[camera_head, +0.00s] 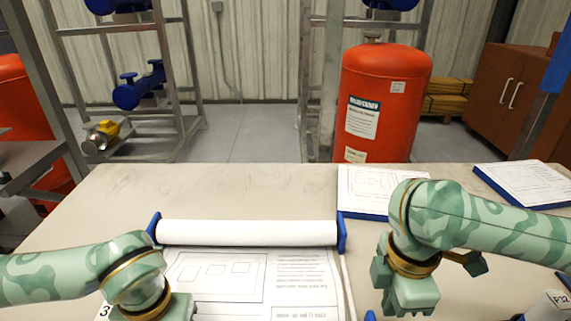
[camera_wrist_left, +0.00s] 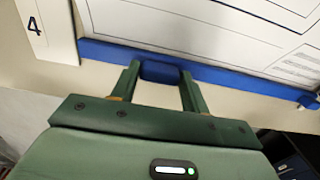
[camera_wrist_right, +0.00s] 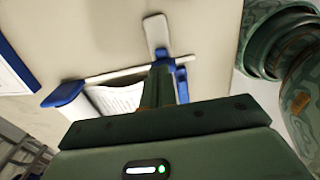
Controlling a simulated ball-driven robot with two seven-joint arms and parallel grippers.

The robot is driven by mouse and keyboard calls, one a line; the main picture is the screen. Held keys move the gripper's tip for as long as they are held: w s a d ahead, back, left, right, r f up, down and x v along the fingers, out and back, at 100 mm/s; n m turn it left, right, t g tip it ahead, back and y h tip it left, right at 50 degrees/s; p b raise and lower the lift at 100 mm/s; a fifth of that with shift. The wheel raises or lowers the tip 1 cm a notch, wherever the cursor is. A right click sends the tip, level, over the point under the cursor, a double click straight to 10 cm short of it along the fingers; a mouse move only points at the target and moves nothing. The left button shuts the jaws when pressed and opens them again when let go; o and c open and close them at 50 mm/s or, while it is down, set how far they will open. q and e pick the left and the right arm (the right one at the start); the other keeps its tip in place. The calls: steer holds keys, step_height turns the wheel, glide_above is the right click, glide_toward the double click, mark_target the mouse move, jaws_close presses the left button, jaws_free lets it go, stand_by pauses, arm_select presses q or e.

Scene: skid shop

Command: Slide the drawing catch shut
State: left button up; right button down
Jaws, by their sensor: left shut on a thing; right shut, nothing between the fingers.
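A drawing sheet (camera_head: 230,285) lies on the table below a white roll (camera_head: 250,232) with blue end pieces. My left gripper (camera_wrist_left: 159,74) is shut on a blue tab (camera_wrist_left: 160,70) on a blue edge strip (camera_wrist_left: 225,76) of the sheet; its fingertips are not clear in the head view. My right gripper (camera_head: 407,300) is to the right of the sheet, its fingers pointing down. In the right wrist view its fingers (camera_wrist_right: 160,78) are together and empty, beside a blue piece (camera_wrist_right: 182,84) and a pale plate (camera_wrist_right: 157,33). I cannot tell surely which part is the catch.
The table (camera_head: 120,195) is bare behind the roll. Blue-edged drawing pads lie at the back right, one in the middle (camera_head: 365,185) and one at the far right (camera_head: 525,183). A red tank (camera_head: 380,100) stands behind the table.

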arm_select(q)
steer(key=shift+s+f, duration=0.1)
steer(key=shift+s, duration=0.05)
arm_select(e)
steer(key=shift+r, duration=1.75)
arm_select(q)
steer(key=shift+w, duration=0.35)
steer(key=o, duration=0.9)
steer(key=shift+r, duration=4.1)
